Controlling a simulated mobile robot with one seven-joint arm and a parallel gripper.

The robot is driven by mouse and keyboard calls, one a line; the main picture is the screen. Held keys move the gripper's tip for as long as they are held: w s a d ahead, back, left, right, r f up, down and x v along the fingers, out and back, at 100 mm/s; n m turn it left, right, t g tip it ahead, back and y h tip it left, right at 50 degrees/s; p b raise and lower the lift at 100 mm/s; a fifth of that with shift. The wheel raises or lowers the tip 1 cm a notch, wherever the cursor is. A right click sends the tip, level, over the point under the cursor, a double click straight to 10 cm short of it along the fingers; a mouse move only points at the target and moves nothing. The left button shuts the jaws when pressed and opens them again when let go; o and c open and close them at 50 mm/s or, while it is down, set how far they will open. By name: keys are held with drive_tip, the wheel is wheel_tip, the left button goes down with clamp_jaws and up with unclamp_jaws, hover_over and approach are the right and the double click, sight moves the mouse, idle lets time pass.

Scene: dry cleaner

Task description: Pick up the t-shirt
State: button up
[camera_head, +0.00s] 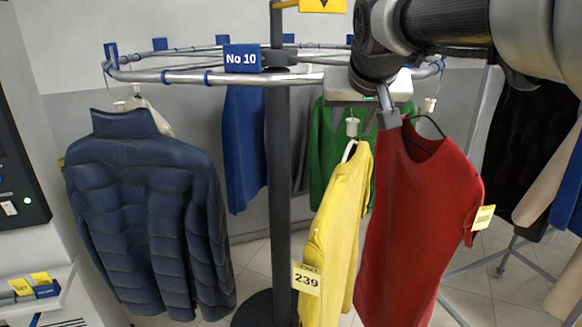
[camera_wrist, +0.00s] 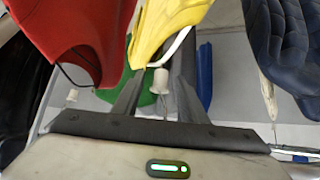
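A red short-sleeved shirt (camera_head: 420,225) hangs on a dark hanger at the right of the rack; it also shows at upper left in the wrist view (camera_wrist: 85,40). A yellow shirt (camera_head: 338,235) with a tag marked 239 (camera_head: 307,280) hangs just left of it, and shows at top centre in the wrist view (camera_wrist: 165,22). My gripper (camera_head: 388,112) is at hanger height and overlaps the red collar in the head view. In the wrist view its fingers (camera_wrist: 160,75) stand apart, with the yellow shirt's white hanger part (camera_wrist: 160,82) seen between them. Contact is unclear.
A round metal rail (camera_head: 180,76) with a No 10 sign (camera_head: 242,58) sits on a dark post (camera_head: 278,180). A navy puffer jacket (camera_head: 145,210), a blue garment (camera_head: 243,145) and a green one (camera_head: 320,160) hang around it. Black clothing (camera_head: 525,140) hangs at right.

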drive_tip(key=shift+c, duration=0.3)
clamp_jaws()
drive_tip(key=shift+r, duration=0.15)
